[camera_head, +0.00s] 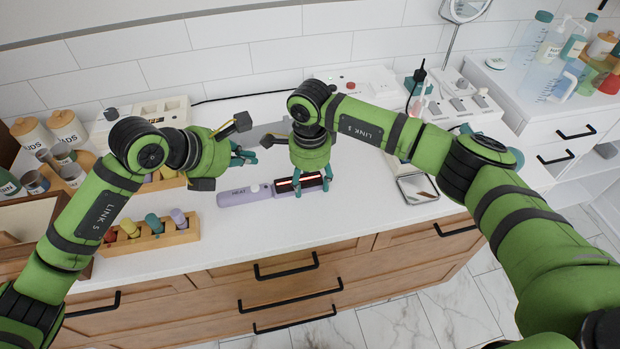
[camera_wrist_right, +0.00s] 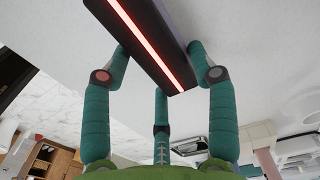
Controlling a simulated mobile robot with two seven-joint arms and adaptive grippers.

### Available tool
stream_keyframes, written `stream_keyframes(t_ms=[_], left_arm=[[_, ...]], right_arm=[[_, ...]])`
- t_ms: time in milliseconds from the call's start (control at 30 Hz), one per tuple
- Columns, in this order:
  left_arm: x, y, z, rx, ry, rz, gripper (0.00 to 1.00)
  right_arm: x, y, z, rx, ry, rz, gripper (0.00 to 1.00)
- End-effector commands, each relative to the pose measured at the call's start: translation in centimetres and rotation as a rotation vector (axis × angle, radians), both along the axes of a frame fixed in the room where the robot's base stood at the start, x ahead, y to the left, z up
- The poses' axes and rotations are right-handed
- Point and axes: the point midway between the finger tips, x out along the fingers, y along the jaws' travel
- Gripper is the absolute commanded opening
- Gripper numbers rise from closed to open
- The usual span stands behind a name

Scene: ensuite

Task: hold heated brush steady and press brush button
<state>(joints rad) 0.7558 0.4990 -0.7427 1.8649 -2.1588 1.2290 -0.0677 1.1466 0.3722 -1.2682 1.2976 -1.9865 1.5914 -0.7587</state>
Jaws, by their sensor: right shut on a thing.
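The heated brush lies on the white counter with its lilac handle (camera_head: 236,197), marked HEAT, to the left. Its dark head (camera_head: 285,186) carries a glowing red strip, also seen in the right wrist view (camera_wrist_right: 148,37). A small pale round button (camera_head: 255,188) shows on the handle near the head. My right gripper (camera_head: 312,190) is shut on the brush head from above, with fingers on both sides in the right wrist view (camera_wrist_right: 163,62). My left gripper (camera_head: 243,156) is behind the handle and apart from it, with teal fingers bunched in view; its opening is unclear.
A wooden rack (camera_head: 150,235) with several coloured rollers stands left of the brush. A small mirror (camera_head: 417,189) lies to the right. Jars (camera_head: 68,127) and cups crowd the far left; bottles (camera_head: 552,45) stand at the back right. The counter before the handle is clear.

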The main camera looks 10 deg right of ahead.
Motion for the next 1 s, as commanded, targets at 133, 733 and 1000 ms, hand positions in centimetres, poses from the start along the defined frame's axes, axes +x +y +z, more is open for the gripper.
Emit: stream_keyframes(t_ms=[133,733,1000], left_arm=[[0.0,0.0,0.1,0.0,0.0,0.0,0.0],[0.0,0.0,0.0,0.0,0.001,0.001,0.0],[0.0,0.0,0.0,0.0,0.001,-0.001,0.0]], right_arm=[[0.0,-0.1,-0.1,-0.001,0.002,0.0,0.14],[0.1,0.0,0.8,0.0,-0.002,0.0,0.86],[0.1,0.0,5.9,-0.001,-0.005,0.0,0.86]])
